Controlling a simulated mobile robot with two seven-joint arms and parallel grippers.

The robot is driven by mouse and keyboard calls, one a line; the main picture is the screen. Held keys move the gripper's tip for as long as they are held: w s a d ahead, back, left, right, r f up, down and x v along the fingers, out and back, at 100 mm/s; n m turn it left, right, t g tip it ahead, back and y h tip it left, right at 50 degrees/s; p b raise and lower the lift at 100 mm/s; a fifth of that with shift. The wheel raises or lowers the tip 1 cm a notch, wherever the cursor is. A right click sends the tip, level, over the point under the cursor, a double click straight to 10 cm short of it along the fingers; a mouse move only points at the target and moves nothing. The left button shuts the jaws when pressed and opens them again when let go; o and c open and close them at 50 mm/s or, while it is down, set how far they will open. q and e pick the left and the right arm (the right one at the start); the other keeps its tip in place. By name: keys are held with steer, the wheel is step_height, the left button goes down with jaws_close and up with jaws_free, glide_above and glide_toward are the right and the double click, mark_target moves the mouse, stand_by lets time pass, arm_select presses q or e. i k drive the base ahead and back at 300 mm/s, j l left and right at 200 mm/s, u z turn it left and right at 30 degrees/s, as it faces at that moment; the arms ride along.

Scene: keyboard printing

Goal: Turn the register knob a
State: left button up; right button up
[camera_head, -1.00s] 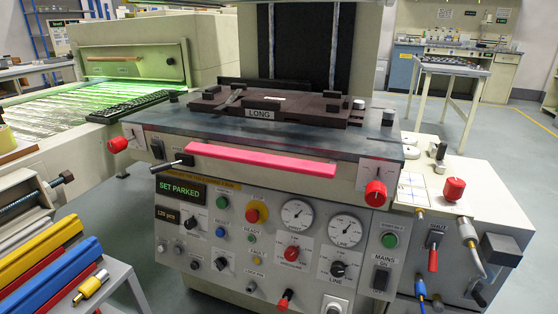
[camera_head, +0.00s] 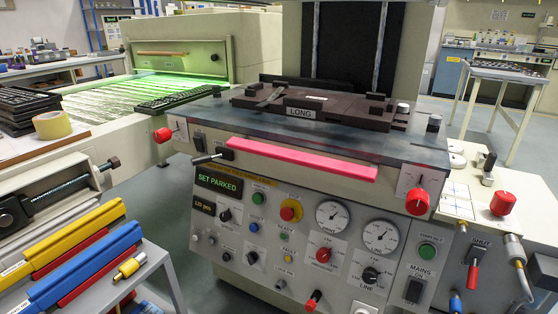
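I cannot read which control is the register knob. A red knob (camera_head: 417,201) sits under a small white scale plate at the right front corner of the press table. Another red knob (camera_head: 162,135) sticks out at the table's left front corner. A third red knob (camera_head: 503,203) stands upright on the bench at the right. A smaller red knob (camera_head: 323,255) is on the front panel, below the two dials. Neither of my grippers is in view, and nothing touches these knobs.
The press table (camera_head: 230,120) carries a dark plate marked LONG and a pink front bar (camera_head: 300,158). The panel (camera_head: 290,240) reads SET PARKED. Yellow, blue and red bars (camera_head: 85,265) lie on a rack at the lower left. A lit conveyor (camera_head: 100,103) is behind on the left.

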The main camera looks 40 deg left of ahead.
mark_target(163, 135)
steer(key=u, duration=2.1)
steer(key=i+l+u, duration=0.15)
steer(key=u, duration=0.25)
steer(key=i+l+u, duration=0.1)
steer(key=u, duration=0.25)
steer(key=l, duration=0.1)
